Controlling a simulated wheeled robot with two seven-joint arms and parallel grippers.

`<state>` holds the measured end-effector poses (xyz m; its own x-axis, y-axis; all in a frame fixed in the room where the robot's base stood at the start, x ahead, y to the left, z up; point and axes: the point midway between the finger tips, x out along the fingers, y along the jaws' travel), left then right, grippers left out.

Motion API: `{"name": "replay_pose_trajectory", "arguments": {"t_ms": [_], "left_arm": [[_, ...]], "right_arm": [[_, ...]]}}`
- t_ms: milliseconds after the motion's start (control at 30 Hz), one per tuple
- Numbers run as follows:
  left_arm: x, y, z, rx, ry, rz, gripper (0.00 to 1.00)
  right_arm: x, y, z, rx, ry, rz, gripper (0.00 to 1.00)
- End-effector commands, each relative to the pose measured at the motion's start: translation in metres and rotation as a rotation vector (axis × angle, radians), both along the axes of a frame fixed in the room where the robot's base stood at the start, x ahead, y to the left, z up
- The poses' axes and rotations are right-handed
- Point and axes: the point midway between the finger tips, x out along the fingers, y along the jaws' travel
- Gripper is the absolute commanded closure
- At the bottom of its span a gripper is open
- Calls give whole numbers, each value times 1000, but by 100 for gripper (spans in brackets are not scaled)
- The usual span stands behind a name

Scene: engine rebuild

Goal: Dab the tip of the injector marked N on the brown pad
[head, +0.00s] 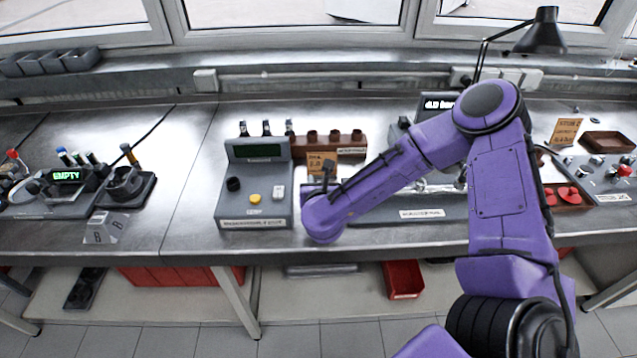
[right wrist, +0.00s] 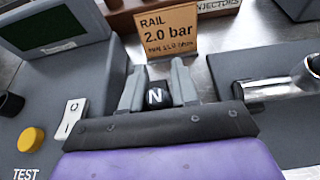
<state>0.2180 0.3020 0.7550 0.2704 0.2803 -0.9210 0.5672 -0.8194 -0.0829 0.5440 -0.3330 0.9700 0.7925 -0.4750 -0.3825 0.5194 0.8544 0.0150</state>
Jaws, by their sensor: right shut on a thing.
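My right gripper (head: 326,170) is over the bench behind the grey console's right side. In the right wrist view its two grey fingers (right wrist: 157,82) are shut on a dark injector marked N (right wrist: 155,96). The mark faces the camera; the injector's tip is hidden below the fingers. A shallow brown tray-like thing (head: 608,142) lies at the far right of the bench; I cannot tell whether it is the brown pad. My left gripper is not in view.
A "RAIL 2.0 bar" sign (right wrist: 168,30) is just beyond the fingers. The console (head: 256,208) has a yellow button. A metal cylinder (right wrist: 280,88) lies right of the gripper.

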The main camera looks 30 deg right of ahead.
Motion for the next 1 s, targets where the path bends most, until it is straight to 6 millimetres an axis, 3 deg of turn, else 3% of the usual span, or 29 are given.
{"name": "replay_pose_trajectory", "arguments": {"t_ms": [567,1000], "left_arm": [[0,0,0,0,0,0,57],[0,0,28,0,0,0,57]], "right_arm": [[-1,0,-1,1,5,0,100],[0,0,41,1,1,0,100]]}}
